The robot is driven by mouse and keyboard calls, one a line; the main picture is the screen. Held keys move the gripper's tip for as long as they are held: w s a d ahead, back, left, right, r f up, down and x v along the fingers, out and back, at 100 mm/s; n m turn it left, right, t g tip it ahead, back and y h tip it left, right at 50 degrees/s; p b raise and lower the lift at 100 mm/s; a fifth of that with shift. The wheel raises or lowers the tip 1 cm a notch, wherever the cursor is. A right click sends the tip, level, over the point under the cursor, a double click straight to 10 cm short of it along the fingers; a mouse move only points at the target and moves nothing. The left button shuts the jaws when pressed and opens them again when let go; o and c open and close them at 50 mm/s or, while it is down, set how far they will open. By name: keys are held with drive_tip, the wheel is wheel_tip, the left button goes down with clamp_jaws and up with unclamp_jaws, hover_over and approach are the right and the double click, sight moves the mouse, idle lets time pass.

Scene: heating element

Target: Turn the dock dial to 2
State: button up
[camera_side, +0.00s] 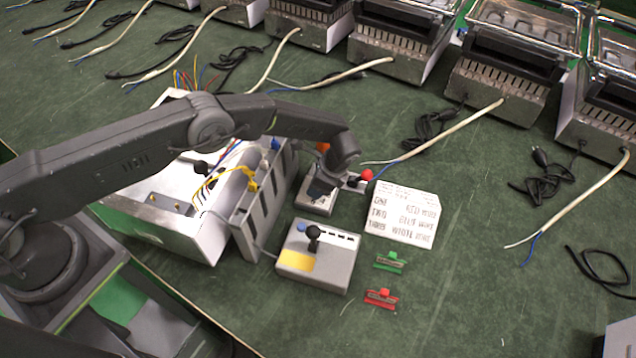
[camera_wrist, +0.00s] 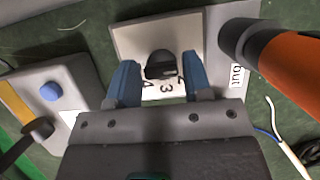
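The dock dial (camera_wrist: 160,64) is a black round knob on a pale dock plate (camera_wrist: 128,40) in the wrist view.
An orange handle with a black end (camera_wrist: 285,62) is close to the right finger. A grey box with a black lever (camera_side: 314,238) stands in front of the dock. A white label card (camera_side: 402,214) lies to the right. Green (camera_side: 390,262) and red clips (camera_side: 381,298) lie nearby.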

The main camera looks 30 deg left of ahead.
drive_tip(key=c, duration=0.6)
drive_tip(key=shift+m, duration=0.3)
drive_tip(key=m+t, duration=0.1)
drive_tip(key=m, duration=0.2)
drive_tip(key=shift+m+t, duration=0.9)
drive_tip(key=shift+m, duration=1)
drive_tip(key=o, duration=0.9)
drive_tip(key=shift+o, duration=0.2)
